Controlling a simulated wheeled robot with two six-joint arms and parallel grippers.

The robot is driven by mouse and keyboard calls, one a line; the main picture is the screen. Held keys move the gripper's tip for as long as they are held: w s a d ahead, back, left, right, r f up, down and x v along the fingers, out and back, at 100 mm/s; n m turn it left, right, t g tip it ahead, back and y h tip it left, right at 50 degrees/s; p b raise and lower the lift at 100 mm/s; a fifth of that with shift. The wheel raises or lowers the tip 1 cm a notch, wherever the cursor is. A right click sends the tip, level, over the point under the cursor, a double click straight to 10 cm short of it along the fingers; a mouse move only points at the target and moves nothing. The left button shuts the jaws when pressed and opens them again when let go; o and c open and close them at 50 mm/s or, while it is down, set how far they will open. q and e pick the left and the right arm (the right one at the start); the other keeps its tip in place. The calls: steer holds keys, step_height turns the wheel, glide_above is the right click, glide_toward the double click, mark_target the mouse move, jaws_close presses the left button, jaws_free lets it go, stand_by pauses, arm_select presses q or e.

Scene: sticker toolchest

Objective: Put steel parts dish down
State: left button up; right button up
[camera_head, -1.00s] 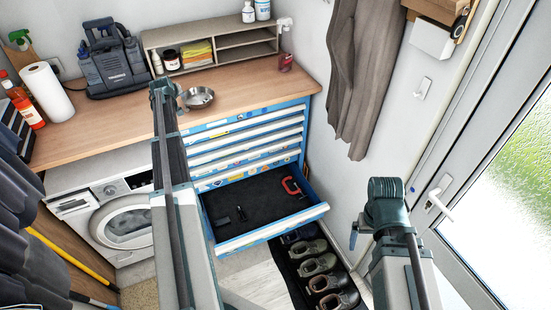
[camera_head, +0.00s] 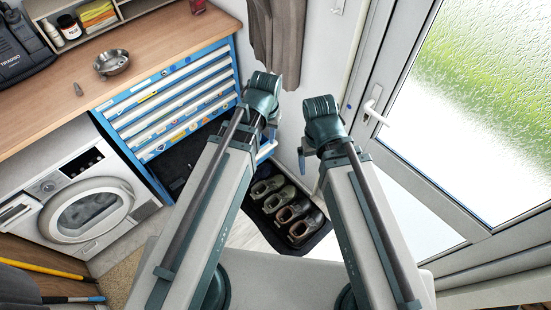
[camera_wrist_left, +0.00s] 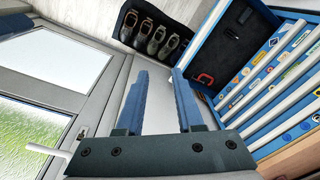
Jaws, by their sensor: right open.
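The steel parts dish (camera_head: 111,63) is a small round metal bowl. It sits upright on the wooden worktop (camera_head: 165,40) at the upper left of the head view, with no gripper touching it. My left gripper shows in the left wrist view (camera_wrist_left: 159,72), its two blue fingers apart with nothing between them. In the head view it is mostly hidden by its own arm, well to the right of the dish. My right gripper (camera_head: 302,160) is only partly seen below its arm's end, near the door side and far from the dish.
The blue tool chest (camera_head: 170,100) has a drawer (camera_wrist_left: 232,62) pulled out, holding a red clamp (camera_wrist_left: 203,79). Shoes (camera_head: 287,212) stand on a dark mat. A glazed door (camera_head: 480,110) is at right.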

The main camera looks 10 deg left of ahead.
arm_select(q)
steer(key=s+d+m+g, duration=0.1)
steer(key=s+d, duration=0.3)
steer(key=s, duration=0.4)
steer(key=shift+m+y, duration=0.4)
steer(key=shift+m, duration=0.1)
steer(key=shift+o, duration=0.5)
steer(key=shift+s, duration=0.15)
steer(key=shift+o, duration=0.2)
